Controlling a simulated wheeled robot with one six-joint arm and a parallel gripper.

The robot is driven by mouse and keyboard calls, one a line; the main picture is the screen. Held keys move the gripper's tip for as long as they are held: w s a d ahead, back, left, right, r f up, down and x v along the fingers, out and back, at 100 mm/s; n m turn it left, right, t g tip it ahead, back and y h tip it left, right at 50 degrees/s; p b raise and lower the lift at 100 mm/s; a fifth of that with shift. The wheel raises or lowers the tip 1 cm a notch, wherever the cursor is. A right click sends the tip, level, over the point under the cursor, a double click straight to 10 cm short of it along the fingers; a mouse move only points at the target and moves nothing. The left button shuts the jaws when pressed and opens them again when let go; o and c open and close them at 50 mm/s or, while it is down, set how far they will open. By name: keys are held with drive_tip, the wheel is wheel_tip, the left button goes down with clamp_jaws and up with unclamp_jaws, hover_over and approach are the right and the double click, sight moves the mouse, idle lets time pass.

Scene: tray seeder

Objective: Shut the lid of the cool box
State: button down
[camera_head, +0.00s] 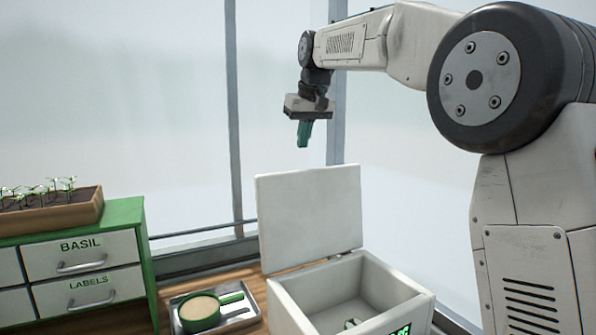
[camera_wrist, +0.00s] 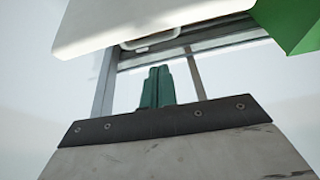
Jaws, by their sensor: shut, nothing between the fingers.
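The white cool box (camera_head: 285,300) stands on the wooden bench with its lid (camera_head: 310,213) open and standing up at the back. Something small and pale green lies inside the box. My gripper (camera_head: 303,135) is shut and empty, with green fingers pointing down, above the lid's top edge and apart from it. In the wrist view the gripper's fingers (camera_wrist: 157,86) are together at the middle. A white panel (camera_wrist: 140,22), which looks like the lid, fills the top of that view.
At left a green cabinet (camera_head: 148,262) has drawers marked BASIL and LABELS, with a wooden seedling tray (camera_head: 55,215) on top. A window frame stands behind.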

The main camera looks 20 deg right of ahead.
drive_tip(key=x, duration=1)
drive_tip(key=shift+w, duration=0.15)
drive_tip(key=shift+d+r, duration=0.1)
drive_tip(key=shift+d, duration=0.1)
